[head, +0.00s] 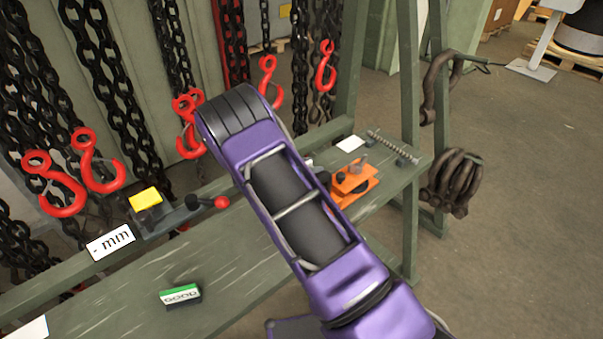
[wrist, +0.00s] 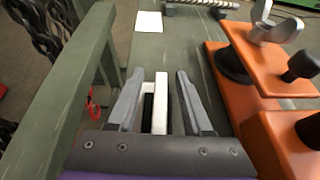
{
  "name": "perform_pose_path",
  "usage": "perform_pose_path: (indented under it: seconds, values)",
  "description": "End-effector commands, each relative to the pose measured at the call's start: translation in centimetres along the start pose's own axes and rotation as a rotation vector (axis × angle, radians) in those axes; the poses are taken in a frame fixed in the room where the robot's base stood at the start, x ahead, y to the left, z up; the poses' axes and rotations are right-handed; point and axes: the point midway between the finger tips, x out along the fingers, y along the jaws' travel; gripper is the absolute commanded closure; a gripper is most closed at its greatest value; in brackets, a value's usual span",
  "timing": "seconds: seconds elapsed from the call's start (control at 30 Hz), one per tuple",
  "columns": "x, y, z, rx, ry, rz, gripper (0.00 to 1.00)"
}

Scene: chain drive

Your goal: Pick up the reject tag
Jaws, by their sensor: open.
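My gripper (wrist: 158,78) is open in the wrist view, its two grey fingers pointing away over the green bench. A narrow white piece with a dark side (wrist: 161,103) shows between the fingers, with a gap to the right finger. I cannot read any marking on it, so I cannot tell for sure that it is the reject tag. In the head view my purple arm hides the gripper. A bit of white (head: 309,162) shows beside the arm there.
An orange clamp-like fixture (head: 353,183) stands close right of my gripper. A white card (head: 350,143) and a spring-like rod (head: 388,144) lie beyond. Red hooks (head: 62,192) hang behind.

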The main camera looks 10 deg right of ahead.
Motion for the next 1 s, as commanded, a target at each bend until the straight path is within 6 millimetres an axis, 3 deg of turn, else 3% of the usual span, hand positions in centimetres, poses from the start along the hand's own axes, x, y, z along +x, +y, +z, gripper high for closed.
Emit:
perform_pose_path:
  seconds: [0.17,0.47,0.87,1.0]
  values:
    - [0.04,0.03,0.01,0.0,0.0,0.001,0.5]
    - [0.01,0.02,0.0,0.0,0.0,0.001,1.0]
    - [-0.01,0.03,0.02,0.0,0.0,0.001,1.0]
    - [-0.39,0.08,0.91,0.003,0.0,0.001,1.0]
